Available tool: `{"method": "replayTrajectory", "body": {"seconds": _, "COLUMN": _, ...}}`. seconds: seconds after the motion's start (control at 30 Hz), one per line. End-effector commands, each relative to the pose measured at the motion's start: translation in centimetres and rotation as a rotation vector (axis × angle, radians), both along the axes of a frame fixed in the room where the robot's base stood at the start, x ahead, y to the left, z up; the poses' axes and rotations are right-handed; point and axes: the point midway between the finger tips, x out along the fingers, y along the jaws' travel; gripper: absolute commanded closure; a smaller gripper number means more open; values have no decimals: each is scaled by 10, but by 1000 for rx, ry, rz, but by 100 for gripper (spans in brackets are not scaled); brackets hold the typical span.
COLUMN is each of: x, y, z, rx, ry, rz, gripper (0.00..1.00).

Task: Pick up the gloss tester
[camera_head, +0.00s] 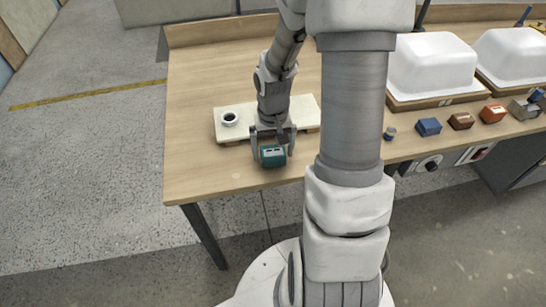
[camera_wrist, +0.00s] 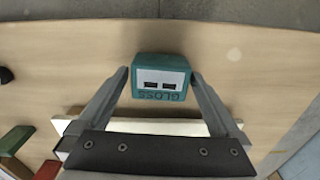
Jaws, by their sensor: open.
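The gloss tester is a small teal box with a pale panel, two dark windows and the word GLOSS. It stands on the wooden table near the front edge, in the head view (camera_head: 272,156) and in the wrist view (camera_wrist: 162,76). My gripper (camera_head: 272,147) is open over it, with one finger on each side of the box. In the wrist view my gripper (camera_wrist: 160,76) has its fingertips beside the box's left and right sides. The right fingertip looks very close to it. I cannot tell whether either finger touches.
The table's left side is clear.

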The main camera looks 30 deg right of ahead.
Motion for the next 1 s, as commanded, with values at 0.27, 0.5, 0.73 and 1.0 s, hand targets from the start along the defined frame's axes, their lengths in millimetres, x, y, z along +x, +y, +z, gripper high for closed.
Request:
{"method": "replayTrajectory", "body": {"seconds": 0.27, "x": 0, "y": 0, "z": -6, "rx": 0, "ry": 0, "rz": 0, "gripper": 0}}
{"method": "replayTrajectory", "body": {"seconds": 0.5, "x": 0, "y": 0, "z": -6, "rx": 0, "ry": 0, "rz": 0, "gripper": 38}}
{"method": "replayTrajectory", "body": {"seconds": 0.73, "x": 0, "y": 0, "z": -6, "rx": 0, "ry": -1, "rz": 0, "gripper": 79}}
{"method": "replayTrajectory", "body": {"seconds": 1.0, "x": 0, "y": 0, "z": -5, "rx": 0, "ry": -1, "rz": 0, "gripper": 86}}
